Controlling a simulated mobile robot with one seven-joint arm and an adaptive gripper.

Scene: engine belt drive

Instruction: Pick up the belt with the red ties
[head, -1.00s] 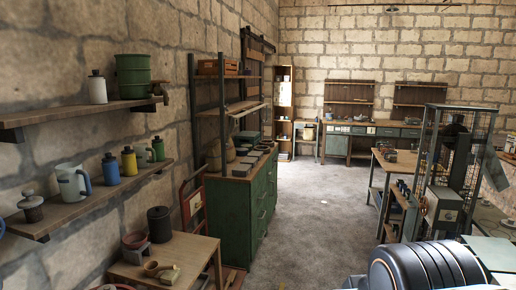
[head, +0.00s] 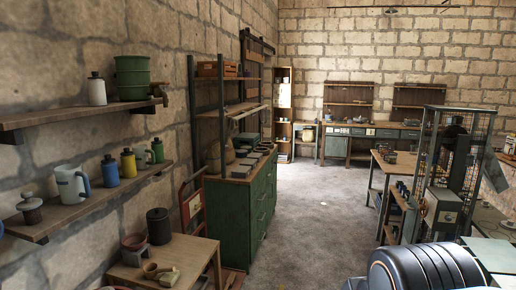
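I cannot make out a belt with red ties in the head view. My gripper is not in view. A dark ribbed rounded form with a thin blue line fills the lower right corner and hides what lies behind it; it looks like part of my own body.
A small wooden table (head: 196,255) with pots stands at lower left, below wall shelves (head: 95,205) holding jugs and bottles. A green cabinet (head: 254,207) stands beyond it. A workbench (head: 372,193) and caged machine (head: 455,175) are at right. Grey floor (head: 310,215) between is clear.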

